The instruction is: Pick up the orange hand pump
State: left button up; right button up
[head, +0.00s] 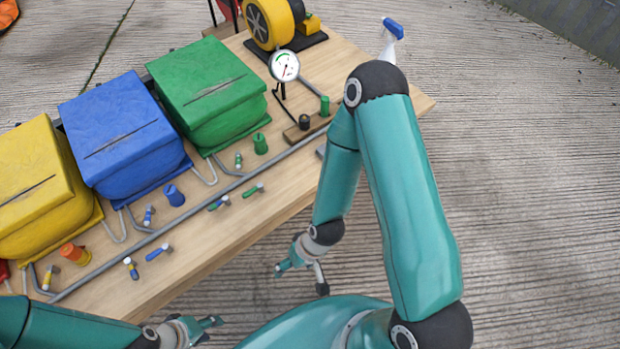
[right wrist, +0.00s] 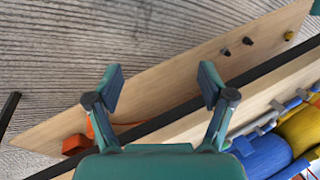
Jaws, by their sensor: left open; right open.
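No orange hand pump can be made out for certain. In the right wrist view an orange-red object (right wrist: 75,145) lies at the lower left on a wooden board, partly hidden by my gripper; it may be the pump. My right gripper (right wrist: 162,85) is open and empty, with the board beyond its fingers. In the head view the right gripper (head: 301,273) hangs beside the table's near edge. A small orange cylinder (head: 73,254) stands on the table before the yellow box. My left gripper (head: 207,330) is open and empty at the bottom, near the table's front edge.
The wooden table (head: 215,260) carries yellow (head: 30,185), blue (head: 120,130) and green (head: 205,85) boxes, a grey pipe, small valves, a pressure gauge (head: 284,66) and a yellow blower (head: 270,22). Open concrete floor lies right.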

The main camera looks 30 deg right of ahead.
jog(key=shift+o, duration=0.7)
jog(key=w+f+t+b, duration=0.1)
jog(key=w+f+b, duration=0.3)
jog(key=f+b, duration=0.1)
jog(key=shift+d+f+t+h, duration=0.3)
jog(key=shift+f+t, duration=0.1)
jog(key=shift+f, duration=0.2)
jog(key=w+d+f+m+t+h+b, duration=0.1)
jog(key=w+d+f+t+h+b, duration=0.5)
jog(key=d+b, duration=0.65)
jog(key=w+d+f+t+h+b, duration=0.1)
jog(key=w+d+f+t+b, duration=0.3)
jog(key=w+d+f+b, duration=0.9)
jog(key=w+b, duration=0.3)
jog(key=w, duration=0.2)
jog(key=w+a+b, duration=0.1)
jog(key=w+b, duration=0.1)
jog(key=shift+w+r+b, duration=0.2)
jog(key=shift+r+b, duration=0.15)
jog(key=b+x, duration=0.2)
jog(key=x, duration=0.2)
jog(key=shift+d+r, duration=0.1)
jog(key=shift+d, duration=0.1)
jog(key=shift+w+d+b, duration=0.15)
jog(key=shift+w+b, duration=0.15)
jog(key=shift+w, duration=0.2)
jog(key=shift+c, duration=0.3)
